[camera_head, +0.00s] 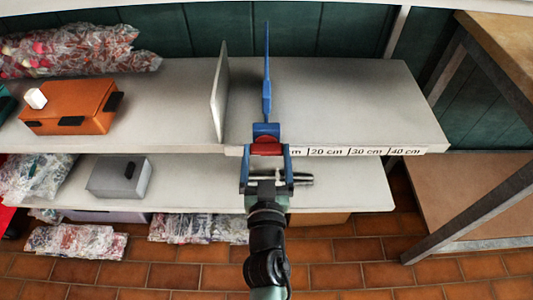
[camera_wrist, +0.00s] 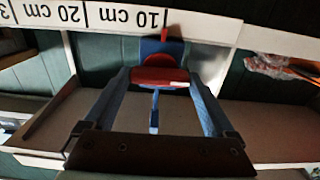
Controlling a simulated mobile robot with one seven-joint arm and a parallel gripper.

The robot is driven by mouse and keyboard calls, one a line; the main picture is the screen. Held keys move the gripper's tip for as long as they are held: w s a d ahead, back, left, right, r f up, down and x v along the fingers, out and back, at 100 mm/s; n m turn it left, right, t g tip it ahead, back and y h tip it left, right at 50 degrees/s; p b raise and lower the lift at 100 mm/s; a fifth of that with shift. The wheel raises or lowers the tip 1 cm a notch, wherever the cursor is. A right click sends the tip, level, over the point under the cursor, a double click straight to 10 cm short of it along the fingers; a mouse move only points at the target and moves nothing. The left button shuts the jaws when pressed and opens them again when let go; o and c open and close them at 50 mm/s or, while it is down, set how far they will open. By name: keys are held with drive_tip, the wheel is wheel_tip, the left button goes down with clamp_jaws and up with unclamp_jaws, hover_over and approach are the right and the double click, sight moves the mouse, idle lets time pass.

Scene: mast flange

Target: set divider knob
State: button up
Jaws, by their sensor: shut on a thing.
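The blue divider (camera_head: 266,80) stands upright on the upper grey shelf, seen nearly edge-on. Its red knob (camera_head: 266,147) sits at the shelf's front edge and also shows in the wrist view (camera_wrist: 160,77). My gripper (camera_head: 266,152) has its two blue fingers on either side of the knob and is shut on it. The white scale strip (camera_head: 370,151) reads 20, 30 and 40 cm to the right of the knob. The wrist view shows the 10 cm mark (camera_wrist: 137,18) upside down, with a small red pointer (camera_wrist: 164,33) close to its line.
A white upright panel (camera_head: 219,92) stands left of the divider. An orange box (camera_head: 68,107) and a bag of wrapped goods (camera_head: 80,52) lie further left. The shelf right of the divider is clear. A grey box (camera_head: 119,178) sits on the lower shelf. A table leg (camera_head: 480,210) is at right.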

drive_tip(key=shift+n, duration=0.3)
drive_tip(key=n, duration=0.3)
drive_tip(key=shift+n, duration=0.4)
drive_tip(key=n, duration=0.4)
drive_tip(key=shift+f+n+p, duration=0.1)
drive_tip(key=shift+n+p, duration=0.2)
drive_tip(key=shift+p, duration=0.1)
drive_tip(key=n, duration=0.8)
drive_tip(key=shift+n, duration=0.3)
drive_tip(key=shift+f, duration=0.1)
drive_tip(key=o, duration=1.1)
drive_tip(key=shift+c, duration=0.2)
